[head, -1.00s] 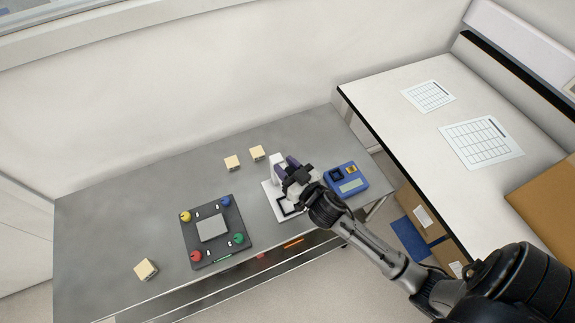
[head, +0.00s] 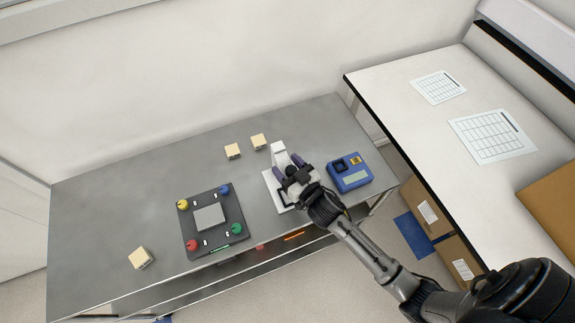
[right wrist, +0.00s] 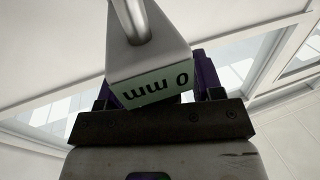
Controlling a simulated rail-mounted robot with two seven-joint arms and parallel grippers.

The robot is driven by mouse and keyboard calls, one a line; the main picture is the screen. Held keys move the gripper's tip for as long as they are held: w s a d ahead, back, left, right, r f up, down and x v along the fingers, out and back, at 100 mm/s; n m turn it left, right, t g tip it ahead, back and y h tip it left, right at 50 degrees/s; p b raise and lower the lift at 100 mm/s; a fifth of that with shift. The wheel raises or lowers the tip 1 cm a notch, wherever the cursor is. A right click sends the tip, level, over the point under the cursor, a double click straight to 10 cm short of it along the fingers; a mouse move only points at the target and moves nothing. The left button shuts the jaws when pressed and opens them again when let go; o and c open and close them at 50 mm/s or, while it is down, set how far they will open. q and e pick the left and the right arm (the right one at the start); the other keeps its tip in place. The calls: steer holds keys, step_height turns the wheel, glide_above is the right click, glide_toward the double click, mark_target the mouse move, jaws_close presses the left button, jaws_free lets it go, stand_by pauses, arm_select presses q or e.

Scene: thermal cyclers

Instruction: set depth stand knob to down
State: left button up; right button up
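The white depth stand (head: 278,149) stands near the right end of the grey bench, with its upright at the back and a flat base in front. My right gripper (head: 289,160) is over the stand, its purple fingers apart and open near the upright. In the right wrist view, a grey block with a green display (right wrist: 155,88) reading "0 mm", upside down, and a metal rod (right wrist: 133,20) is just in front of the gripper (right wrist: 155,85). I cannot tell whether the fingers touch it. The knob cannot be made out. My left gripper is not in view.
A blue device (head: 349,173) stands close to the right of the stand. A dark board (head: 206,243) with coloured knobs lies to the left. Two cream blocks, one of them nearer the stand (head: 258,141), lie behind. The bench's left part is mostly clear.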

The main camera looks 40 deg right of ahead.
steer(key=shift+s, duration=0.1)
steer(key=shift+s, duration=0.3)
steer(key=s+b, duration=0.1)
steer(key=s, duration=1.2)
steer(key=shift+d, duration=0.25)
